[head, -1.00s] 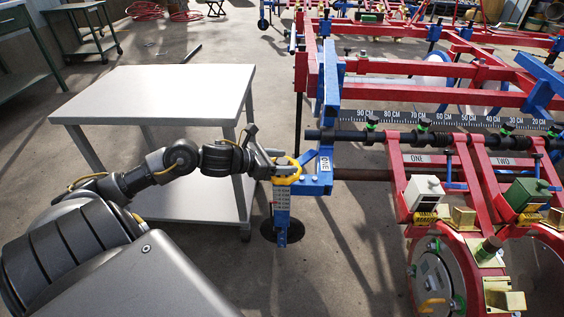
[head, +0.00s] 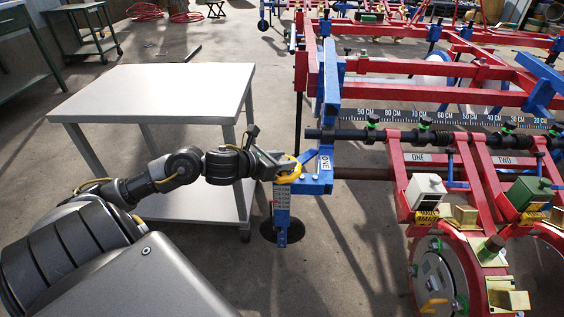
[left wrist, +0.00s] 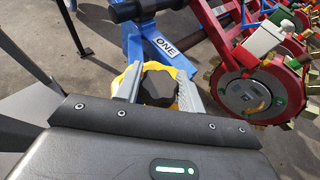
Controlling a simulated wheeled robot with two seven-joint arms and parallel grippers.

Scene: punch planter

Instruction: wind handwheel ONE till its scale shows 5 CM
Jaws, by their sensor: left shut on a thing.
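Handwheel ONE is a yellow wheel (head: 289,174) on top of a blue post with a scale plate (head: 282,199), beside a blue bracket labelled ONE (head: 325,164). My left gripper (head: 281,164) is at the wheel, its jaws shut on it. In the left wrist view the two fingers lie on either side of the wheel's black hub (left wrist: 158,88), and yellow rim (left wrist: 130,80) shows around them. The scale's marks are too small to read. A dark round foot (head: 281,231) is at the post's lower end. My right gripper is out of view.
A grey table (head: 160,88) stands to the left, behind my left arm. The red planter frame (head: 420,94) with a centimetre ruler (head: 440,118) and seed discs (head: 436,280) fills the right side. Bare floor lies below the handwheel.

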